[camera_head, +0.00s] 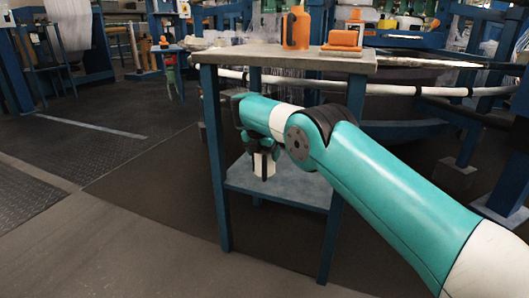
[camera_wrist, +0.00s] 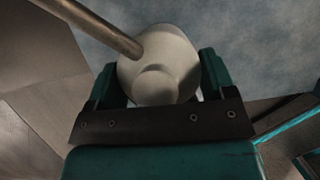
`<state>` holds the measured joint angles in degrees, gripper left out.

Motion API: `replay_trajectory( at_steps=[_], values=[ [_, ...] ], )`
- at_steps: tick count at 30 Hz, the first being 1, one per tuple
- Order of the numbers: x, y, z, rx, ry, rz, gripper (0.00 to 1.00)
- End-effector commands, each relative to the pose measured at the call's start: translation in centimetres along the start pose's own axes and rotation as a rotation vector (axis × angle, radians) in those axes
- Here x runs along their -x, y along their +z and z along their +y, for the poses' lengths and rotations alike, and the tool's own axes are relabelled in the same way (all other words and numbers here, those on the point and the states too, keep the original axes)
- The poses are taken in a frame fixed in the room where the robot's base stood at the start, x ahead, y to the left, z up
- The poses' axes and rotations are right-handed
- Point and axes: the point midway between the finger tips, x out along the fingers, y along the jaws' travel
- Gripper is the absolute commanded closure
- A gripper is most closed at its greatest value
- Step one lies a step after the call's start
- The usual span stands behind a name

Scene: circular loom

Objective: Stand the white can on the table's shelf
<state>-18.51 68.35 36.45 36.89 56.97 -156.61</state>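The blue table has a grey top (camera_head: 230,54) and a lower blue-grey shelf (camera_head: 290,190). My gripper (camera_head: 263,165) is under the tabletop, over the shelf area. The white can (camera_head: 258,163) is mostly hidden by the gripper in the head view. In the wrist view the white can (camera_wrist: 160,65) sits between the teal fingers of my gripper (camera_wrist: 158,80), which close on both its sides. A thin brownish rod meets the can's upper left, seemingly its spout. The mottled shelf (camera_wrist: 265,40) lies behind it. I cannot tell whether the can touches the shelf.
An orange jug (camera_head: 296,28) and an orange box-like item (camera_head: 345,37) stand on the tabletop. A front table leg (camera_head: 214,160) is left of my gripper. The visible shelf looks clear. A white rail (camera_head: 400,90) and blue loom frames stand behind. Floor at left is open.

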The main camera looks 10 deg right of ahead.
Motion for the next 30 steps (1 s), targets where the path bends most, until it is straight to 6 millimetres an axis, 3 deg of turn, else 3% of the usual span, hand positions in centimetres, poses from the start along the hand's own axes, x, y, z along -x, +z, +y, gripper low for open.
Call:
replay_trajectory(
  at_steps=[1, 3, 11, 20, 23, 30],
  values=[
    [0.0, 0.0, 0.0, 0.000, 0.000, 0.000, 0.12],
    [0.0, 0.0, 0.0, 0.000, 0.000, 0.000, 0.00],
    [0.1, 0.1, 0.0, 0.001, 0.001, 0.000, 0.00],
    [4.3, 0.5, 0.0, 0.002, 0.000, 0.002, 0.00],
    [4.2, -1.3, 0.0, 0.006, -0.002, 0.002, 0.00],
    [6.3, -5.5, 0.0, 0.007, -0.001, 0.003, 0.00]
  ],
)
